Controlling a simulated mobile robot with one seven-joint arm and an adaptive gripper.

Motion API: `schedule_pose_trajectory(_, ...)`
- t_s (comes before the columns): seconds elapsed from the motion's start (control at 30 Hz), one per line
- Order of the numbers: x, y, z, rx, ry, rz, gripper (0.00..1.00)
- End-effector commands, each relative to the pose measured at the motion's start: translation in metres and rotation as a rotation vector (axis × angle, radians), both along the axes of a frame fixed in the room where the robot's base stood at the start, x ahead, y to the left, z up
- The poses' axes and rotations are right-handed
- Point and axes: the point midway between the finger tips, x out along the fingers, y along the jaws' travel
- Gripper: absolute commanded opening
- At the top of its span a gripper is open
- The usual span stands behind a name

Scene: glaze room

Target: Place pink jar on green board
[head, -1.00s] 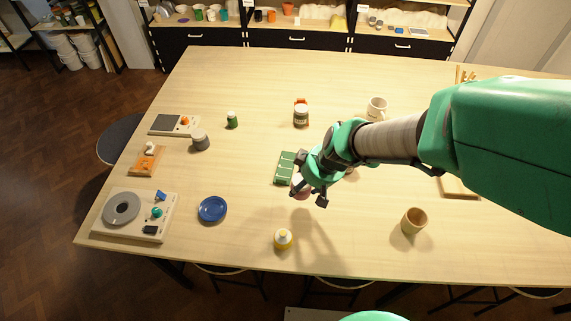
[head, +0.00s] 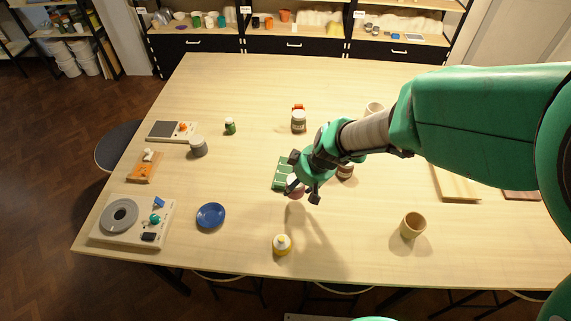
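The green board (head: 281,174) lies flat on the table near its middle, partly covered by my gripper and arm in the head view. My gripper (head: 303,194) is just to the right of and in front of the board, pointing down. Its fingers sit around the pink jar (head: 295,192), of which only a small part shows between them. The jar looks held above the table, though the fingers hide most of it and its exact height is hard to tell.
A grey jar (head: 198,146), a green bottle (head: 230,126) and a lidded jar (head: 298,121) stand behind. A brown jar (head: 345,171) is close beside my arm.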

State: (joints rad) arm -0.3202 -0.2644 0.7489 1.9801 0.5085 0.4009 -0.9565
Motion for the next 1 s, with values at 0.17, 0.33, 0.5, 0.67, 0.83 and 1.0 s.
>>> schedule_pose_trajectory(0.17, 0.025, 0.011, -0.002, 0.000, 0.000, 0.000, 0.18)
schedule_pose_trajectory(0.33, 0.048, 0.020, -0.005, 0.001, 0.000, -0.001, 0.18)
schedule_pose_trajectory(0.5, 0.071, 0.030, -0.007, 0.001, -0.001, 0.000, 0.18)
schedule_pose_trajectory(0.67, 0.091, 0.038, -0.010, 0.000, 0.000, -0.001, 0.18)
schedule_pose_trajectory(0.83, 0.108, 0.045, -0.010, 0.000, -0.001, -0.001, 0.18)
schedule_pose_trajectory(1.0, 0.114, 0.048, -0.011, 0.001, -0.002, -0.001, 0.18)
